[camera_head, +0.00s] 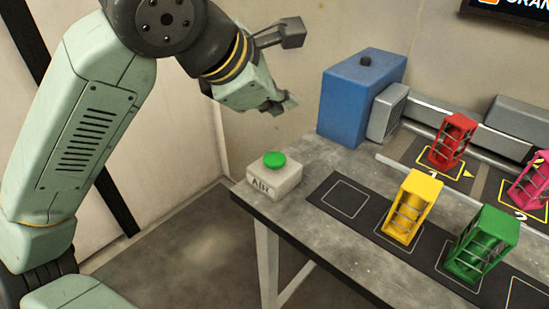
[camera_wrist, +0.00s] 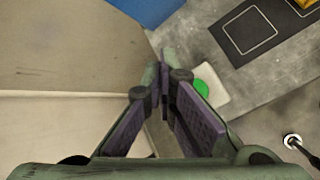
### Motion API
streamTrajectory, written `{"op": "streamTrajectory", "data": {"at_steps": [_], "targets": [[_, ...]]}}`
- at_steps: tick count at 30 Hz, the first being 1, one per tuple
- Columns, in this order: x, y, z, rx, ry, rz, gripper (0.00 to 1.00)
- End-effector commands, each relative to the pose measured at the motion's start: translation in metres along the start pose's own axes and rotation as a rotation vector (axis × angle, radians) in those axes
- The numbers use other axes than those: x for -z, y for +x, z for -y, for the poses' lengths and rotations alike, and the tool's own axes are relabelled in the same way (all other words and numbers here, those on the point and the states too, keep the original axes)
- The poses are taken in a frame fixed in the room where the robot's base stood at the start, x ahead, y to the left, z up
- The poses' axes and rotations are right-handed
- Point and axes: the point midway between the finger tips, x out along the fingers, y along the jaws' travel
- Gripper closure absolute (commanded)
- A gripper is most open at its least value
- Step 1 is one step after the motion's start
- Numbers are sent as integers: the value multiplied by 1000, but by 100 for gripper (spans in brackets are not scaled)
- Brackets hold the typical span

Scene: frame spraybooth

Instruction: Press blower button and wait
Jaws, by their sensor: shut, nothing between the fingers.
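The blower button is a green dome (camera_head: 274,159) on a pale box marked "AIR" (camera_head: 284,181) at the table's near left corner. It also shows in the wrist view as a green dome (camera_wrist: 201,88), just right of my fingers and partly hidden by them. My gripper (camera_head: 286,104) is shut and empty. In the head view it is above the button, apart from it. The blue blower unit (camera_head: 350,105) with a grey box at its side stands at the back left of the table.
A yellow frame (camera_head: 411,208) and a green frame (camera_head: 482,245) stand on a black strip with white squares; its leftmost square is empty. A red frame (camera_head: 453,142) and a pink frame (camera_head: 531,187) stand on numbered pads behind. A wall is close behind the table's left end.

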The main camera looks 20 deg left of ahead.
Motion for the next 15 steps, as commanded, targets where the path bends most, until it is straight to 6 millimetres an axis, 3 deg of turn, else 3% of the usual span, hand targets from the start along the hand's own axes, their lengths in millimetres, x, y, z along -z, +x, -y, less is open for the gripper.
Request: {"op": "streamTrajectory", "data": {"at_steps": [15], "targets": [[36,49,36,-1,0,1,100]]}}
